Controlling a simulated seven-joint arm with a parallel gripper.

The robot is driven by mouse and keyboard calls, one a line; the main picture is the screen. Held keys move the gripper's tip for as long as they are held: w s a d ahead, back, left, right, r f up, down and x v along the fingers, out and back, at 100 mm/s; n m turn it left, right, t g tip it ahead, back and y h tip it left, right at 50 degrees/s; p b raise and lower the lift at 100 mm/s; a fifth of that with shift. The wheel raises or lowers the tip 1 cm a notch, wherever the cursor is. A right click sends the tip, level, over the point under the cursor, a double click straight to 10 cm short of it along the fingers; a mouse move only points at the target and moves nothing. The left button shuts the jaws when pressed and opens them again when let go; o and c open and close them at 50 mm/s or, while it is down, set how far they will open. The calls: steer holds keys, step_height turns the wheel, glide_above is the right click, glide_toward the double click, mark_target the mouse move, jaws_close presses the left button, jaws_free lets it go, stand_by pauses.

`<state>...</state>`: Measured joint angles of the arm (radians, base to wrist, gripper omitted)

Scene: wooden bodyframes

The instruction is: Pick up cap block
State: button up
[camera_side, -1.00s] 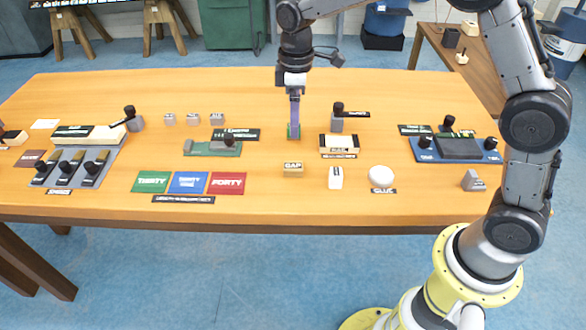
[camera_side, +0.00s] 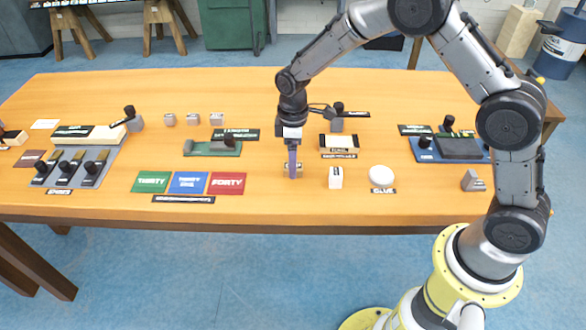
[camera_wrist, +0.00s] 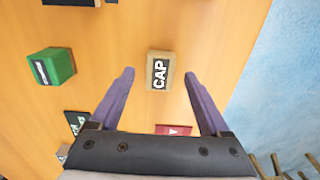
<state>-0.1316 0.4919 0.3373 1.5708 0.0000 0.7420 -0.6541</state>
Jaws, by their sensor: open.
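The cap block is a small tan wooden block labelled "CAP". In the wrist view the cap block (camera_wrist: 160,70) lies on the table between and slightly beyond the purple fingertips, with a gap on each side. In the side view the cap block (camera_side: 299,170) is partly hidden behind the fingers. My gripper (camera_side: 293,174) points down at the cap block. In the wrist view my gripper (camera_wrist: 159,75) has its fingers spread and empty. The side view does not show clearly how far the tips are above the table.
A green block (camera_wrist: 50,67) stands left of the cap block in the wrist view. To the right in the side view are a white block (camera_side: 335,178) and a round white object (camera_side: 381,175). Coloured cards (camera_side: 188,182) lie to the left. Bare table lies in front.

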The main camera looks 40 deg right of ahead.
steer(key=shift+f, duration=0.8)
steer(key=shift+c, duration=0.3)
jaws_close()
steer(key=shift+r, duration=0.1)
